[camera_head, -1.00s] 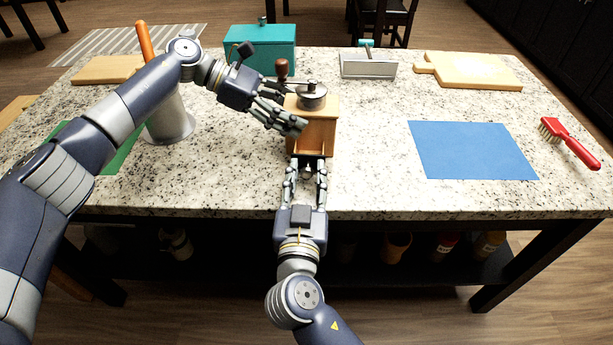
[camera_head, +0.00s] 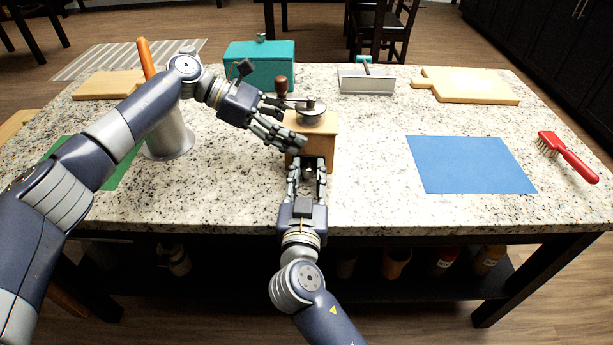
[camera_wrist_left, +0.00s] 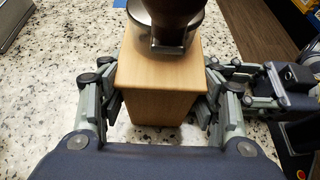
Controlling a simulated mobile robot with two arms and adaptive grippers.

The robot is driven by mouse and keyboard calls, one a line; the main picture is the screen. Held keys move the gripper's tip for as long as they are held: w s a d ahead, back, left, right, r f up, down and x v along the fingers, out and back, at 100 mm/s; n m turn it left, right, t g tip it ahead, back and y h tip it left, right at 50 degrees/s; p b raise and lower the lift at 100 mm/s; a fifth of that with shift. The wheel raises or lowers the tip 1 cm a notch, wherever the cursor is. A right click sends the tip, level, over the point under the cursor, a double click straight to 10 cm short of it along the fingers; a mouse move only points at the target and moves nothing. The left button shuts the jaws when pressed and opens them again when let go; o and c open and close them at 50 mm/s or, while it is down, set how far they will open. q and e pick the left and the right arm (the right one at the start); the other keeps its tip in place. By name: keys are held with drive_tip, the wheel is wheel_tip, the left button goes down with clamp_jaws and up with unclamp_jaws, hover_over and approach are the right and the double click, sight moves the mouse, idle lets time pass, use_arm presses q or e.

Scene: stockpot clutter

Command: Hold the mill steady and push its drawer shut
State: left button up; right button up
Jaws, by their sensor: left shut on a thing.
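The mill (camera_head: 321,136) is a light wooden box with a grey metal top and a crank with a dark brown knob (camera_head: 281,84). It stands upright near the middle of the counter. My left gripper (camera_head: 295,140) is shut on its wooden body from the left; the left wrist view shows a finger pad on each side of the box (camera_wrist_left: 160,80). My right gripper (camera_head: 307,172) is at the lower front of the mill, its two fingers apart with a dark gap between them. The drawer is mostly hidden by these fingers, so how far out it is cannot be told.
A blue mat (camera_head: 472,165) and a red brush (camera_head: 567,156) lie to the right. A metal canister (camera_head: 170,130) is beside my left arm.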

use_arm(q)
drive_tip(key=shift+w, duration=0.1)
use_arm(e)
drive_tip(key=shift+s, duration=0.1)
drive_tip(key=s, duration=1.2)
drive_tip(key=shift+a, duration=0.4)
use_arm(q)
drive_tip(key=o, duration=1.2)
drive_tip(key=shift+a, duration=0.1)
